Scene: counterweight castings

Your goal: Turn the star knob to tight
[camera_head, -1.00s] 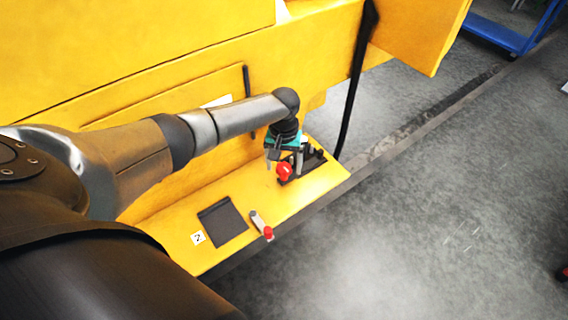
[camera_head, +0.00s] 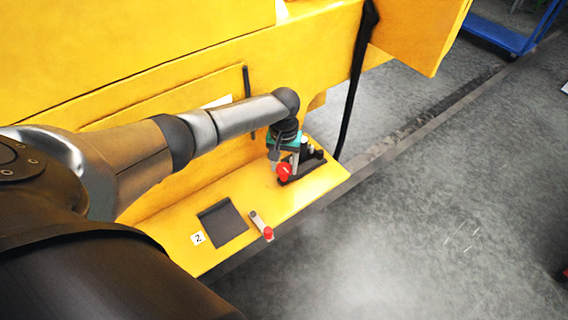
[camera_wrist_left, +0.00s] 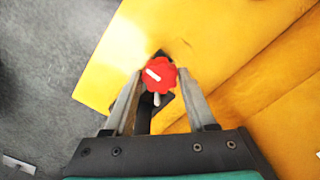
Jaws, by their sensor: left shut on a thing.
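The red star knob (camera_head: 284,172) sits on a dark bracket (camera_head: 303,169) near the far right end of the yellow ledge. In the left wrist view the knob (camera_wrist_left: 165,80) lies between the two fingertips, with a white bar mark on its face and a small white pointer below it. My left gripper (camera_head: 284,160) reaches down from above and is shut on the knob; it also shows in the left wrist view (camera_wrist_left: 160,73). The fingers partly hide the bracket. I cannot read any tight marking. My right gripper is not in view.
On the yellow ledge (camera_head: 180,221) are a black plate (camera_head: 223,223), a small lever with a red end (camera_head: 261,226) and a white label (camera_head: 198,238). A black hose (camera_head: 353,90) hangs behind the bracket. Grey floor beyond the ledge is open.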

